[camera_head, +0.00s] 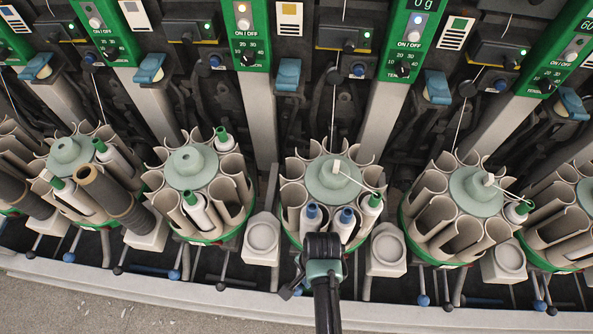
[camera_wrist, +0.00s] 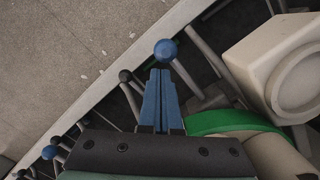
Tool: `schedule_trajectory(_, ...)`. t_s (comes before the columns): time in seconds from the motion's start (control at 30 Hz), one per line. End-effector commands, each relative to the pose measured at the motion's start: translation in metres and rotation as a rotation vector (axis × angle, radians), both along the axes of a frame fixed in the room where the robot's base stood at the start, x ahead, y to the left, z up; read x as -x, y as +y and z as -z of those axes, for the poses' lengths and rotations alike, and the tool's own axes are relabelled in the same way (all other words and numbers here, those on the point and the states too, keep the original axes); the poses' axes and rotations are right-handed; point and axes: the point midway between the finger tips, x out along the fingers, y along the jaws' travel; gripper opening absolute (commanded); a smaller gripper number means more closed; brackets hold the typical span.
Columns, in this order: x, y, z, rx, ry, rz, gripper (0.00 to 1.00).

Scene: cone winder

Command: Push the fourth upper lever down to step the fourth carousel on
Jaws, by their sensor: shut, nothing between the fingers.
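In the head view, the carousel (camera_head: 330,178) in front of my gripper is a pale green hub ringed by beige holders. Counting the one cut off at the left edge, it is fourth from the left. My gripper (camera_wrist: 160,78) shows in the wrist view with its blue fingers shut and empty. A lever with a blue ball (camera_wrist: 166,49) stands just beyond the fingertips; I cannot tell whether they touch. In the head view my wrist (camera_head: 322,250) covers the carousel's front edge, and the fingers and this lever are hidden or unclear there.
A carousel (camera_head: 471,186) stands to the right and another (camera_head: 193,168) to the left. A beige cup block (camera_head: 386,250) flanks the wrist; one shows close in the wrist view (camera_wrist: 285,65). A dark-knobbed lever (camera_wrist: 125,76) stands left of the fingers. Bare floor (camera_wrist: 70,50) lies beyond the pale rail.

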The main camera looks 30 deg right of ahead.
Motion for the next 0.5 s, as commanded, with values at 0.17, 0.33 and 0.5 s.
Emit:
schedule_trajectory(0.17,-0.009,-0.008,-0.031,0.011,-0.021,0.000,0.00)
schedule_trajectory(0.33,-0.009,-0.013,-0.052,0.013,-0.019,0.004,0.00)
schedule_trajectory(0.5,-0.009,-0.017,-0.067,0.014,-0.018,0.006,0.00)
